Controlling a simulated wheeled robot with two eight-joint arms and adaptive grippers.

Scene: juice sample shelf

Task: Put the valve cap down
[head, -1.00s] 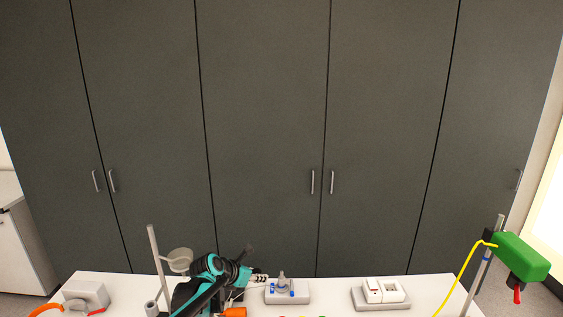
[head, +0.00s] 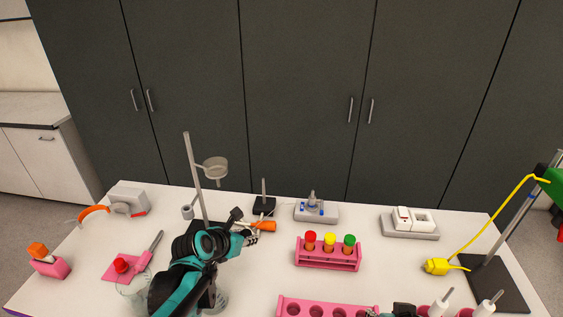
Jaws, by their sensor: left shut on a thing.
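My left gripper (head: 252,238) reaches over the table left of the middle. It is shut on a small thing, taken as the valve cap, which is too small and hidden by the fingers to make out. The grey stand with blue fittings (head: 313,209) is at the back, right of this gripper and apart from it. An orange piece (head: 263,226) is just beyond the fingertips; I cannot tell whether they touch. A dark part, seemingly of my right gripper (head: 403,310), shows at the bottom edge; its jaws cannot be made out.
A black-based rod (head: 264,206) and ring stand (head: 194,175) are close to the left gripper. A pink rack (head: 328,256) holds red, yellow and green-capped tubes. A white switch block (head: 411,222) is at back right. Free white table (head: 355,222) lies between rack and block.

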